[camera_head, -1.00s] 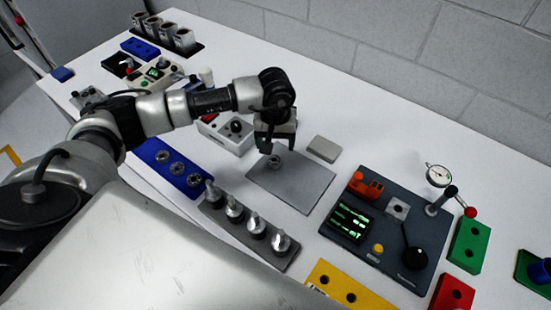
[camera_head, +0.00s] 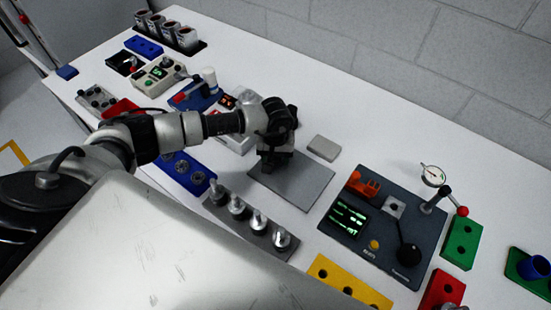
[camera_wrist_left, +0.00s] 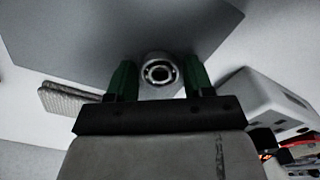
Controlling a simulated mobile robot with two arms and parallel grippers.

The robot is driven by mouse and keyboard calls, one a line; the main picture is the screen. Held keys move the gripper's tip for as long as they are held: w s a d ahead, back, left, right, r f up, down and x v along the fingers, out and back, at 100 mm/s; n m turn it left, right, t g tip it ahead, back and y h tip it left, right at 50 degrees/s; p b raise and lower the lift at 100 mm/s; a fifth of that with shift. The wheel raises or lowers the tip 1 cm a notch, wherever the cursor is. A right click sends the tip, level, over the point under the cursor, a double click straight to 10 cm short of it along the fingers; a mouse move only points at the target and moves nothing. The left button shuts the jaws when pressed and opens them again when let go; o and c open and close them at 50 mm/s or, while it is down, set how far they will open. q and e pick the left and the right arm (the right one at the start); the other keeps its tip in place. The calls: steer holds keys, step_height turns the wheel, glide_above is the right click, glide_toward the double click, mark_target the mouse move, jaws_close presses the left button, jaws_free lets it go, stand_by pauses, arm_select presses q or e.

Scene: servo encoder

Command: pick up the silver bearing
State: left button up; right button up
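The silver bearing (camera_wrist_left: 158,74) shows in the left wrist view between the two green fingers of my left gripper (camera_wrist_left: 159,78). The fingers are apart, one on each side of it, with a narrow gap visible at least on the right. Behind it is the flat grey plate (camera_wrist_left: 100,30). In the head view, my left gripper (camera_head: 273,166) points down over the back left part of the grey plate (camera_head: 298,187) and hides the bearing. My right gripper is not in view.
A blue tray (camera_head: 204,188) with several round metal parts and a dark rack (camera_head: 220,214) of upright silver parts lie in front. A grey block (camera_head: 323,147) is behind the plate. A dark console (camera_head: 385,250) with a dial gauge stands to the right.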

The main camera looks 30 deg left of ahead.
arm_select(q)
steer(key=c, duration=0.6)
steer(key=shift+r, duration=0.1)
